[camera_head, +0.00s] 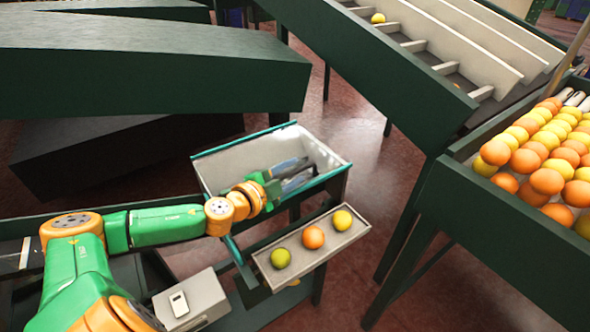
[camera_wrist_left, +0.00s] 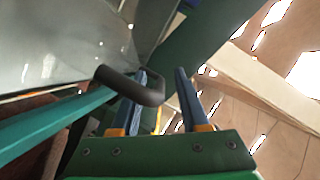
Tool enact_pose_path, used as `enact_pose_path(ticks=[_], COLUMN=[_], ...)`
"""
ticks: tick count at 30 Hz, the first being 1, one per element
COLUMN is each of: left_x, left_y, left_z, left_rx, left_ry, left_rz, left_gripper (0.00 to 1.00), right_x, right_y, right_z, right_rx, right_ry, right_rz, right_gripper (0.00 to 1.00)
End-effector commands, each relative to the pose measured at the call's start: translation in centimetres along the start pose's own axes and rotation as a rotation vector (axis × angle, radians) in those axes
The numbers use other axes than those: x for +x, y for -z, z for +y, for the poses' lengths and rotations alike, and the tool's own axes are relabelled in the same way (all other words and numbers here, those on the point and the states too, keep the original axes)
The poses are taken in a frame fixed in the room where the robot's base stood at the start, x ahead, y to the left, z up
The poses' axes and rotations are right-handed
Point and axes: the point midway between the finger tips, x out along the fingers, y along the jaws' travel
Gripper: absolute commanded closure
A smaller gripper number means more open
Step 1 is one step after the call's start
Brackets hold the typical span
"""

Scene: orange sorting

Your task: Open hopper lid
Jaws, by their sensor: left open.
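The hopper (camera_head: 225,167) is a pale grey box with teal edges, in the middle of the head view. I cannot tell whether its pale surface is a lid or the inner wall. My left gripper (camera_head: 305,171) is over its right part, with blue fingers pointing right. In the left wrist view a dark curved handle (camera_wrist_left: 128,84) stands out beside the teal edge. The left gripper (camera_wrist_left: 160,72) is open there, its left finger partly behind the handle and its right finger apart from it. My right gripper is not in view.
A small tray (camera_head: 347,238) in front of the hopper holds two yellow fruits and an orange one. A crate of oranges (camera_head: 480,200) stands at the right, and a sloped sorting chute (camera_head: 400,75) at the upper right. Dark green conveyors (camera_head: 150,65) fill the upper left.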

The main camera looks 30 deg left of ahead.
Motion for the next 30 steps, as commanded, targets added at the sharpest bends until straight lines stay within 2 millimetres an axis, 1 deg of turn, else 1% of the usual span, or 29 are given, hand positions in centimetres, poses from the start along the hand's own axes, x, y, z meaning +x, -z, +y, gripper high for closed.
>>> enact_pose_path(ticks=[1, 3, 12, 13, 14, 15, 18, 30], left_x=[0.27, 0.59, 0.84, 0.84, 0.83, 0.83, 0.83, 0.81], left_y=[0.23, 0.27, 0.24, 0.23, 0.23, 0.23, 0.23, 0.22], left_z=[-0.22, -0.04, 0.2, 0.2, 0.2, 0.19, 0.19, 0.21], left_rx=[-0.003, -0.001, 0.002, 0.002, 0.002, 0.002, 0.002, 0.002], left_ry=[0.0, -0.002, -0.005, -0.005, -0.005, -0.005, -0.005, -0.005], left_rz=[0.002, 0.003, 0.005, 0.005, 0.005, 0.005, 0.004, 0.004], left_gripper=[0.55, 0.55, 0.55, 0.58, 0.66, 0.77, 1.0, 1.0], right_x=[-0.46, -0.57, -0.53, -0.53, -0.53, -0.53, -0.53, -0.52], right_y=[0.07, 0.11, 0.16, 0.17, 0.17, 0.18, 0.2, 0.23], right_z=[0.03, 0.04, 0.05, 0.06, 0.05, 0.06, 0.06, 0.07], right_rx=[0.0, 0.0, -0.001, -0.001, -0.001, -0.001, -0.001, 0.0], right_ry=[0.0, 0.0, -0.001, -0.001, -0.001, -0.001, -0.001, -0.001], right_rz=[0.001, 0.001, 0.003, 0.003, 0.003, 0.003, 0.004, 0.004], right_gripper=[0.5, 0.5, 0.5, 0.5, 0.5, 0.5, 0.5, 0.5])
